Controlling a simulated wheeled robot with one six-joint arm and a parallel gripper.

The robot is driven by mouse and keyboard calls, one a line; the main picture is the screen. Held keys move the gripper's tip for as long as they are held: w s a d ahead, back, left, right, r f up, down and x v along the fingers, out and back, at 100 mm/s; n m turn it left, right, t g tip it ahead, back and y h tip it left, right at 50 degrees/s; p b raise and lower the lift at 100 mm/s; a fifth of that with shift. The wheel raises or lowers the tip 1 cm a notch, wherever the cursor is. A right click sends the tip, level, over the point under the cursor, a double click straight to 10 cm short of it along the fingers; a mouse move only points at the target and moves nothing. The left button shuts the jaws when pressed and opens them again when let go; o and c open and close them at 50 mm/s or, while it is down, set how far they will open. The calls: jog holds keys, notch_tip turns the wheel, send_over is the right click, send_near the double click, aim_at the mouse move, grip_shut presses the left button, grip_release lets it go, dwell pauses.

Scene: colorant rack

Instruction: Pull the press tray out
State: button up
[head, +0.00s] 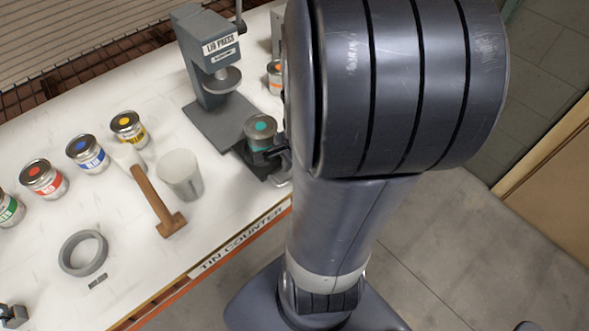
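The grey lid press (212,65) stands at the back of the white counter, its round press head above its base plate. A dark tray (256,166) shows at the front right of the base, low on the counter. A tin with a teal lid (260,128) stands at the tray, in front of the press and not under its head. My gripper (270,155) is at the tray's right end, close against the tin's lower side. My arm hides much of it, so I cannot tell whether its fingers are shut on anything.
Several colour-marked tins, including a yellow one (129,128) and a blue one (87,154), line the counter's left. An orange-marked tin (275,77) is partly hidden by my arm.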

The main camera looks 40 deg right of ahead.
notch_tip(320, 180, up, 11)
jog(key=s+p, duration=0.1)
jog(key=s, duration=0.1)
jog(key=shift+f, duration=0.15)
dwell(0.3)
dwell(0.4)
jog(key=f, duration=0.3)
jog(key=w+f, duration=0.1)
jog(key=f, duration=0.3)
jog(key=w+f+b, duration=0.1)
jog(key=f, duration=0.3)
jog(key=shift+w+r, duration=0.15)
jog(key=shift+w, duration=0.2)
jog(key=shift+r, duration=0.1)
